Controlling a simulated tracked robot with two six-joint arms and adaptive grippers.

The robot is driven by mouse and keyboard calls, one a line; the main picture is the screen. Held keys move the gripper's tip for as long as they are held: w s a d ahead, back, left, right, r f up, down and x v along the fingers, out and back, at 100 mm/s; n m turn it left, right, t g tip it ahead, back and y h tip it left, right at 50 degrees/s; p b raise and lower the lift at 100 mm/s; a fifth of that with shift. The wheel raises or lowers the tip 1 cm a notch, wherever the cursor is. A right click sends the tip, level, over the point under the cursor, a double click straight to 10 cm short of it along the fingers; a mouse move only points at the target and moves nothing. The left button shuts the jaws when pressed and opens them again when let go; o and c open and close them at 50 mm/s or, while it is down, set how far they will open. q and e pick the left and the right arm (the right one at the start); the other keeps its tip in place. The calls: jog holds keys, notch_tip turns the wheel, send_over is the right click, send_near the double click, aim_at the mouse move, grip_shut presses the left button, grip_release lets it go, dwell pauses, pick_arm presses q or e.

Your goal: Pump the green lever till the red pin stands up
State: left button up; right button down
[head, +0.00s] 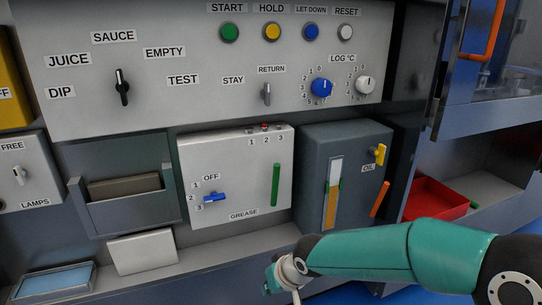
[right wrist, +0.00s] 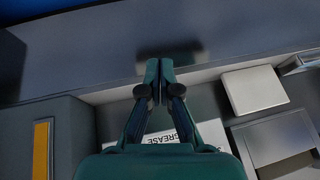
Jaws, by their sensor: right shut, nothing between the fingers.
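The white GREASE box (head: 237,218) stands in the middle of the head view. The green lever (head: 276,184) is upright on the right of its front face. A small red pin (head: 265,126) shows on the box's top edge above the number 2; it looks low, but its exact height is too small to tell. A blue handle (head: 215,197) is at the box's left, beside the numbers 1 to 3. My right gripper (head: 270,278) is below the box, apart from the lever. In the right wrist view its fingertips (right wrist: 159,70) are together and empty. My left gripper is not in view.
A grey OIL box (head: 312,150) with a yellow tap (head: 380,154) and orange handle (head: 379,199) stands right of the GREASE box. A red tray (head: 435,198) is farther right. A white block (head: 142,252) and blue-topped tray (head: 60,280) are at left.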

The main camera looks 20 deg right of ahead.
jog(key=s+a+f+m+g+y, duration=0.1)
jog(key=s+a+f+g, duration=0.1)
jog(key=s+f, duration=0.8)
jog(key=s+a+f+g+p, duration=0.1)
jog(key=s+a+f+g, duration=0.1)
jog(key=s+f, duration=0.9)
notch_tip(320, 180, down, 6)
jog(key=shift+s+a+r+m+g+y, duration=0.15)
jog(key=shift+s+m+g+y, duration=0.15)
jog(key=shift+m+g+y, duration=0.1)
